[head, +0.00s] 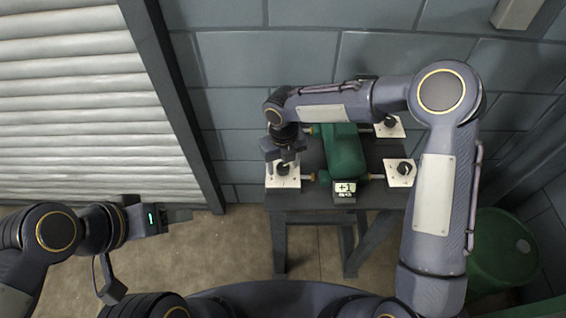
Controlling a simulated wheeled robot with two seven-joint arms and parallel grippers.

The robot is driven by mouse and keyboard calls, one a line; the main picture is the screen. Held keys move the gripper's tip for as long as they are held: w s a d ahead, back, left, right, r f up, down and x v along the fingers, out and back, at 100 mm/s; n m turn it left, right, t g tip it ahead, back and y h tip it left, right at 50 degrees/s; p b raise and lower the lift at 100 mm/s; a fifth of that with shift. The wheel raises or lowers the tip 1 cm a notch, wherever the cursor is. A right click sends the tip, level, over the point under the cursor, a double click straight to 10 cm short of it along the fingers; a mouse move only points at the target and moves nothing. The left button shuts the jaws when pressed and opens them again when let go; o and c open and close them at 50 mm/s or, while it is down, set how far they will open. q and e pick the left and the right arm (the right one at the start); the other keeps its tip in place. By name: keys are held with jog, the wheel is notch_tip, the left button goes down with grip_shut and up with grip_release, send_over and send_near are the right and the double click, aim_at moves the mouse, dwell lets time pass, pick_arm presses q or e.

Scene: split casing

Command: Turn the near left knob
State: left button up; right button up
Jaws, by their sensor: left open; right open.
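The near left knob (282,169) is dark and sits on a white plate (284,183) at the left front of the table. My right gripper (285,158) reaches in from the right, over the green casing, and hangs open directly above this knob. The fingers partly cover the knob; I cannot tell whether they touch it. The green casing (344,152) stands in the middle of the table with rods at its sides. My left gripper (182,215) is open and empty, left of the table and well away from it.
A near right knob (403,168) and a far right knob (390,121) sit on white plates. My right arm hides the far left corner. A small display (345,188) is at the front. A green barrel (503,250) stands right of the dark table (300,200).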

aim_at(283, 166)
notch_tip(283, 166, up, 6)
jog(key=shift+r+b, duration=0.25)
jog(key=shift+b, duration=0.2)
jog(key=shift+r, duration=0.4)
jog(key=shift+d, duration=0.1)
jog(key=s+d+r+m+t+y, duration=0.1)
jog(key=s+d+r+m, duration=0.4)
jog(key=d+m, duration=0.4)
jog(key=s+d+r+m+t, duration=0.1)
jog(key=s+d+r+m, duration=0.35)
jog(key=d+m, duration=0.4)
jog(key=s+d+m+t+y, duration=0.1)
jog(key=s+m, duration=0.6)
jog(key=m, duration=0.5)
jog(key=s+d+f+m+t+y, duration=0.1)
jog(key=s+m+t, duration=0.1)
jog(key=s+m, duration=0.5)
jog(key=m, duration=0.5)
jog(key=shift+s+d+m+t+y, duration=0.3)
jog(key=shift+s+d+m+y, duration=0.05)
jog(key=shift+d+y, duration=0.05)
